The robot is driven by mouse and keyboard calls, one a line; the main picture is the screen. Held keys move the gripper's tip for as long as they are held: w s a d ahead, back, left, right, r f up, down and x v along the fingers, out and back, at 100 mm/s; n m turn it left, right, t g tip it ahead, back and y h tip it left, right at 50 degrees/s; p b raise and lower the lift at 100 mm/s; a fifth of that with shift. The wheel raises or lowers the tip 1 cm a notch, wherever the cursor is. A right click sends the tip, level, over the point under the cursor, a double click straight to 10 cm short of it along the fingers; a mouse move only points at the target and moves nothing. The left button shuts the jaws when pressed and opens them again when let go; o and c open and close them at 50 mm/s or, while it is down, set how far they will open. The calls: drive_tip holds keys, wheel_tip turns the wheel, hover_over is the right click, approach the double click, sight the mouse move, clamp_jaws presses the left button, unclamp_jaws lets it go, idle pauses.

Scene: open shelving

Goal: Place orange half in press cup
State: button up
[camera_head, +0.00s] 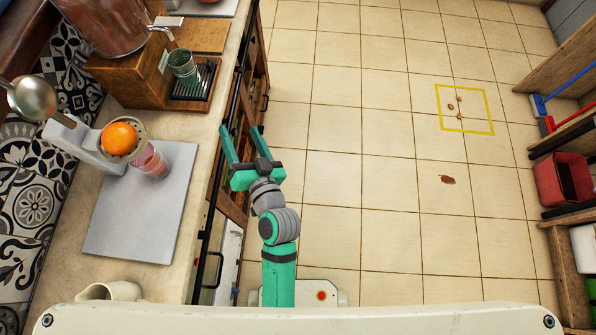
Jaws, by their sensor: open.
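The orange half (119,138) rests in the round press cup (136,152) of the juice press on the counter at the left, rounded side up. The press's silver domed head (34,98) is off to the left of the cup. A clear glass with reddish contents (152,163) stands just below and to the right of the cup. My gripper (241,143) is open and empty, out past the counter's edge and to the right of the press. It touches nothing that I can see.
A grey mat (143,215) lies on the counter under the press. A drink dispenser (108,22) and a green glass (184,66) stand behind. A white jug (108,291) is at the front. Tiled floor (340,150) is open to the right, with a brown spill (447,180).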

drive_tip(key=s+d+f+m+h, duration=0.1)
drive_tip(key=s+d+f+h, duration=0.3)
drive_tip(key=s+d+f, duration=0.3)
drive_tip(key=s+d+r+n+h, duration=0.1)
drive_tip(key=s+d, duration=0.2)
drive_tip(key=s, duration=0.6)
drive_tip(key=s+d+r+n+h, duration=0.1)
drive_tip(key=s+d, duration=0.3)
drive_tip(key=s, duration=0.5)
drive_tip(key=shift+d+n+h, duration=0.2)
drive_tip(key=shift+n+h, duration=0.3)
drive_tip(key=shift+r, duration=0.1)
